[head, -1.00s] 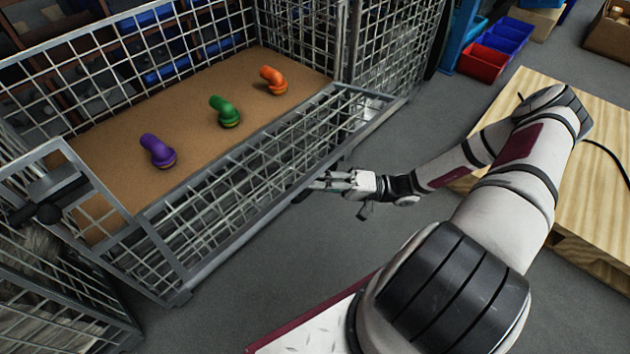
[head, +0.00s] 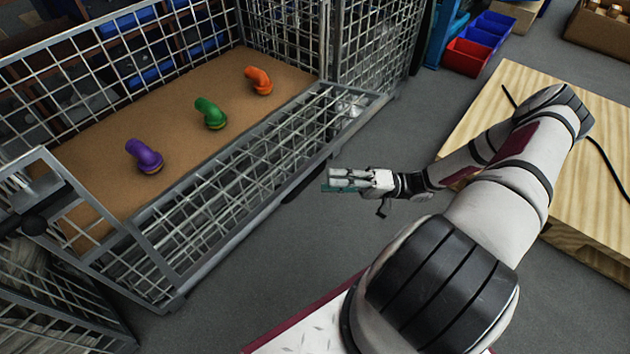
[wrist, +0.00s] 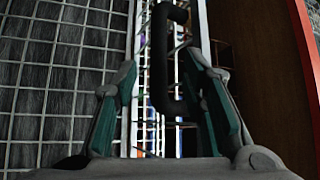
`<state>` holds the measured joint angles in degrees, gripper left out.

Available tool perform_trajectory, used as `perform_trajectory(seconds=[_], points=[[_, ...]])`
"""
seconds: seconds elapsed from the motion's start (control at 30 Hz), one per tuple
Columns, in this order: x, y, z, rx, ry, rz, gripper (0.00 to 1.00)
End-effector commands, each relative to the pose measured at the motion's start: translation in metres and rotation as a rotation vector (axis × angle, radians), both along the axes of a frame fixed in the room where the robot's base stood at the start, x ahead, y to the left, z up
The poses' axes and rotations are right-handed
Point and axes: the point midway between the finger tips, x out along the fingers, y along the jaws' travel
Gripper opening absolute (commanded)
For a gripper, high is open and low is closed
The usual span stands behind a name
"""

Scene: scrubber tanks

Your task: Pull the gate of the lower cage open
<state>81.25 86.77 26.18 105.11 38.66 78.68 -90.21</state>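The wire-mesh cage (head: 185,250) stands at the left in the head view, its upper level topped by a brown board. The lower part of its front is seen steeply from above and is mostly hidden. My gripper (head: 330,182) is in front of the cage, apart from its upper front rail. In the wrist view my gripper (wrist: 165,100) is open, with a green-padded finger on each side. A black bar handle (wrist: 160,60) beside a pale upright post shows ahead between the fingers; I see no grip on it. Mesh panel (wrist: 65,90) fills the left.
Purple (head: 145,156), green (head: 211,113) and orange (head: 259,80) pipe elbows stand on the board. A wooden pallet-like platform (head: 590,110) lies right, under my arm. Red and blue bins (head: 468,57) are at the back. Grey floor is free in front of the cage.

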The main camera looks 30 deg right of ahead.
Motion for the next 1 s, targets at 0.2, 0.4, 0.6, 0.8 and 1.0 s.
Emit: perform_trajectory(seconds=[0.2,0.4,0.6,0.8,1.0], points=[[-0.013,-0.030,-0.009,-0.003,0.001,-0.002,0.38],[-0.018,-0.038,-0.011,-0.001,0.002,0.000,0.38],[-0.019,-0.039,-0.011,-0.001,0.001,0.001,0.38],[-0.018,-0.039,-0.011,-0.001,0.001,0.001,0.38],[-0.018,-0.038,-0.009,-0.006,0.005,0.009,0.38]])
